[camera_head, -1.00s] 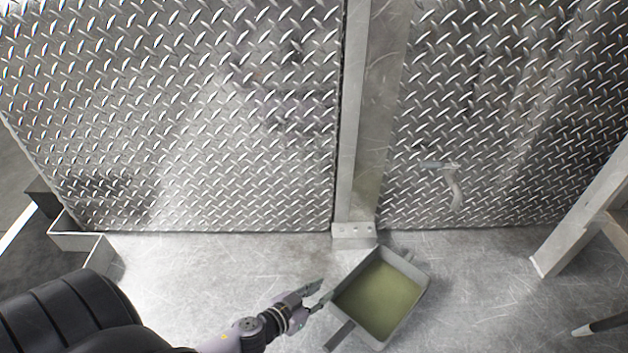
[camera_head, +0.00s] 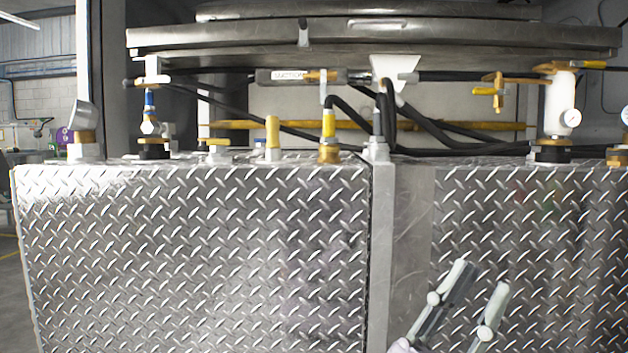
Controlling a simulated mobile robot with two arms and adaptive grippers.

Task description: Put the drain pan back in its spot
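The drain pan is not in view now, so its present place cannot be seen.
Two diamond-plate tanks, a left one (camera_head: 190,260) and a right one (camera_head: 575,250), stand with a grey post (camera_head: 383,255) between them. Valves and fittings (camera_head: 328,137) line their tops. Black hoses (camera_head: 455,137) hang under a large round metal lid (camera_head: 380,36). The floor in front is out of view.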

